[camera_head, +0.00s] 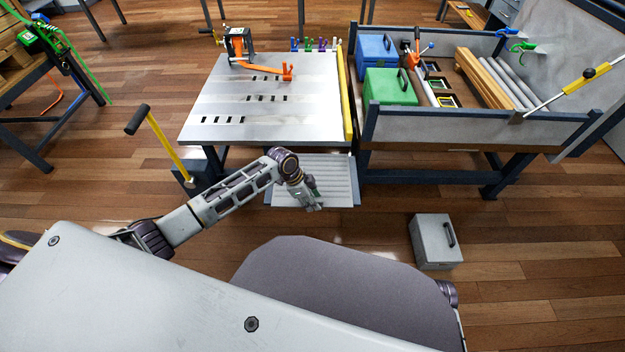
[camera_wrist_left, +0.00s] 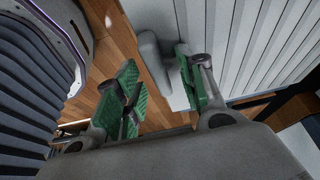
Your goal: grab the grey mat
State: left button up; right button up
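The grey mat (camera_head: 337,178) is a ribbed light grey panel, low in front of the steel-topped table. Its ribs also fill the upper right of the left wrist view (camera_wrist_left: 262,50). My left gripper (camera_head: 313,193) is at the mat's left part in the head view, covering some of it. In the left wrist view its green-padded fingers (camera_wrist_left: 160,82) are apart. A rounded grey bar (camera_wrist_left: 152,55) at the mat's edge shows beyond and between them; I cannot tell whether they touch it. My right gripper is not in view.
The table (camera_head: 215,95) above carries an orange-handled tool (camera_head: 262,68). A blue-grey bench (camera_head: 470,128) with green and blue boxes stands to the right. A grey box (camera_head: 435,243) is on the floor, and a yellow lever (camera_head: 165,145) stands left. Wooden floor is clear around them.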

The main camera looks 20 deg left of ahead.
pick_arm(q)
jog(key=shift+c, duration=0.4)
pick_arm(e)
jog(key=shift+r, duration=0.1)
pick_arm(q)
grip_shut()
jog(key=shift+r, duration=0.1)
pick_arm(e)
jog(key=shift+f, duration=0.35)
pick_arm(q)
jog(key=shift+r, duration=0.3)
notch_tip(320, 180, up, 3)
jog(key=shift+f+p, duration=0.15)
jog(key=shift+p, duration=0.15)
notch_tip(320, 180, up, 5)
jog(key=shift+f+p, duration=0.15)
jog(key=shift+p, duration=0.5)
jog(key=shift+r, duration=1.15)
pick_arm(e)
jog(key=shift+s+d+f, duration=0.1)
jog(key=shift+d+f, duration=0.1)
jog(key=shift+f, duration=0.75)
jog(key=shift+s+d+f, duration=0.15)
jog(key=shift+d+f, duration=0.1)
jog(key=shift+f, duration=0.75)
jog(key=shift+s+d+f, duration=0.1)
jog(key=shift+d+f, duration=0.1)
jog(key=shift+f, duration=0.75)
